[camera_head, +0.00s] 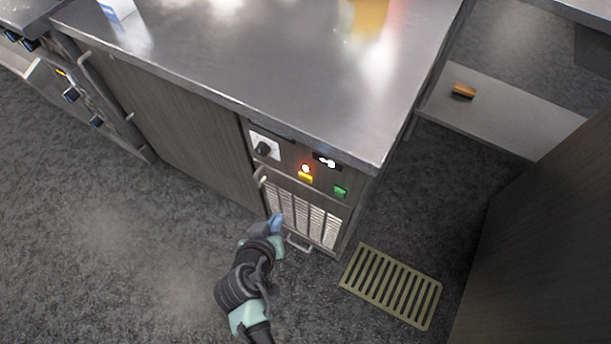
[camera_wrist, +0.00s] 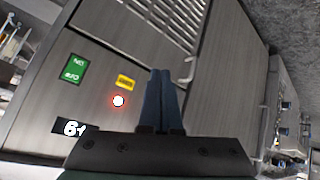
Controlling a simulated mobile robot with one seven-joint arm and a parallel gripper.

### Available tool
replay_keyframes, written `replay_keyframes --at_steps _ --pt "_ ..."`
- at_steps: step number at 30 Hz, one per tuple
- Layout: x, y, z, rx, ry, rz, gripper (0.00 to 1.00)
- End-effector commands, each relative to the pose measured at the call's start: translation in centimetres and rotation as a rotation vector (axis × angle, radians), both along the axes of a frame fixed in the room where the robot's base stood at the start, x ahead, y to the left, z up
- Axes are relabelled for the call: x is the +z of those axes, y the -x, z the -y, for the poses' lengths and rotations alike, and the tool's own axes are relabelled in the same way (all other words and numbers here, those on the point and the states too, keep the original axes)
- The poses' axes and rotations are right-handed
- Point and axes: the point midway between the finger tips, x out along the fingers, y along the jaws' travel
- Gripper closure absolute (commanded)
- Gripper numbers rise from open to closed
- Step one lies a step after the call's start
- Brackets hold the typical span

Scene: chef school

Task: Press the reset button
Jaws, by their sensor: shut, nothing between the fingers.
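The control panel on the steel-topped unit carries a round glowing red-and-white light or button (camera_head: 305,168), which also shows in the wrist view (camera_wrist: 118,101). A yellow label (camera_wrist: 125,82) sits beside it; its text is too small to read. A green sign (camera_wrist: 73,70) is farther along the panel. I cannot tell for certain which part is the reset button. My gripper (camera_head: 277,220) is shut and empty, in front of the vent grille below the panel in the head view. In the wrist view its blue fingers (camera_wrist: 160,72) are together, to the right of the glowing light.
A dial (camera_head: 264,148) and a lit display (camera_head: 326,160) share the panel. A vent grille (camera_head: 305,217) with handles lies below. The steel worktop (camera_head: 260,80) overhangs the panel. A slatted floor grate (camera_head: 391,285) lies at the right. The carpet at left is clear.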

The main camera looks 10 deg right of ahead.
Motion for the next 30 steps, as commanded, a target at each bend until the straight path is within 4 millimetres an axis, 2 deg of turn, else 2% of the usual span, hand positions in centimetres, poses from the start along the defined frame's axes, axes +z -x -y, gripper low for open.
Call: replay_keyframes --at_steps 7,21,30 --pt "0.0 -1.2 0.9 -0.003 -0.001 0.001 1.00" --pt "0.0 -6.2 4.5 -0.002 -0.001 0.002 1.00" --pt "0.0 -7.2 5.2 0.000 -0.002 0.001 1.00"
